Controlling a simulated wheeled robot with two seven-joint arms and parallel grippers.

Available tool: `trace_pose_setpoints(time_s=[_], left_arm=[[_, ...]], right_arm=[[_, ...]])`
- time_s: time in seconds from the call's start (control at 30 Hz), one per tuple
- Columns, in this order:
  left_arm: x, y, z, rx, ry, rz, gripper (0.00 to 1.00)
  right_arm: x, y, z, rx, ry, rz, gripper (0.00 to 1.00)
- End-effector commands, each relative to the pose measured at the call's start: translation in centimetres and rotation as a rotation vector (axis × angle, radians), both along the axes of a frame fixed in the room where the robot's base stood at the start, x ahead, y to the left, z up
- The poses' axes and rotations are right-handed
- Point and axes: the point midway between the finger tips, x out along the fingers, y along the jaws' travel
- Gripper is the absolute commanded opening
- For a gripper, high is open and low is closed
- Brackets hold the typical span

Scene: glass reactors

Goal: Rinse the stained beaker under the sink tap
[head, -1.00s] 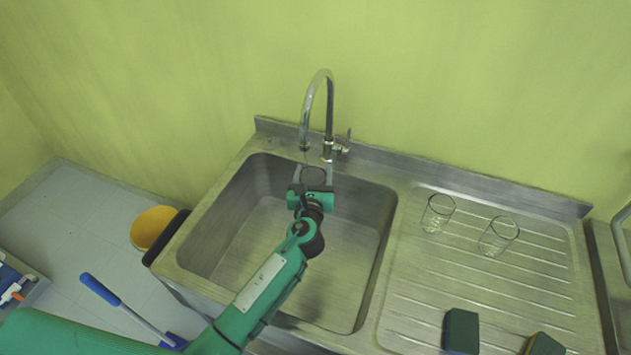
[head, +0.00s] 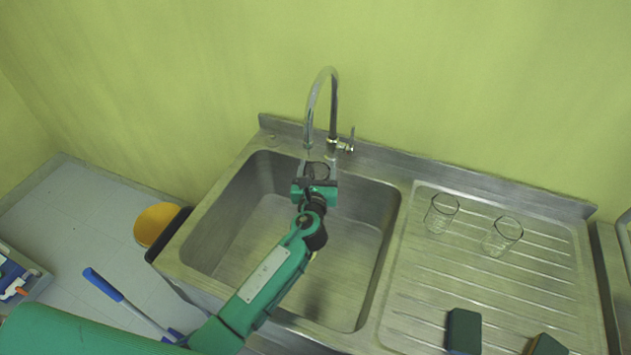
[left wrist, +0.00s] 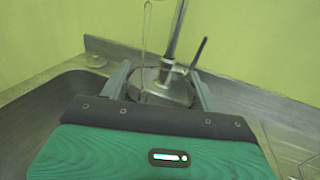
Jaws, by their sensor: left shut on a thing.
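My left gripper (head: 317,175) is shut on a clear glass beaker (left wrist: 160,88) and holds it over the back of the sink basin (head: 225,220), just below the spout of the tap (head: 333,110). The beaker shows between the two fingers in the left wrist view, its inside looking greyish; I cannot make out a clear stain. A thin clear streak (left wrist: 144,55), which looks like water, runs down from above into the beaker's mouth. The tap lever (head: 351,140) stands upright right of the tap. My right gripper is not in view.
Two clear beakers (head: 441,213) (head: 502,237) stand on the ribbed drainboard (head: 420,290) at right. A yellow bucket (head: 157,224) and a blue-handled tool (head: 103,284) are left of the sink.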

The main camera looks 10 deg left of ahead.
Motion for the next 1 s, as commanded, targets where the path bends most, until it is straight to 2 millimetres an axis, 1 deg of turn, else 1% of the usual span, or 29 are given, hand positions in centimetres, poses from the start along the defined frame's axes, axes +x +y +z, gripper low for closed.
trace_pose_setpoints(time_s=[0.2,0.43,1.0], left_arm=[[0.3,-0.7,0.0,0.0,-0.001,-0.001,0.38],[0.3,-0.8,0.1,0.0,-0.001,0.0,0.38],[-0.1,0.3,0.1,0.0,-0.001,0.0,0.38]], right_arm=[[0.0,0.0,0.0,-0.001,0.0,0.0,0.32],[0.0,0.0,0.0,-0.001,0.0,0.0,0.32],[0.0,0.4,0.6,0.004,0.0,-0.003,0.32]])
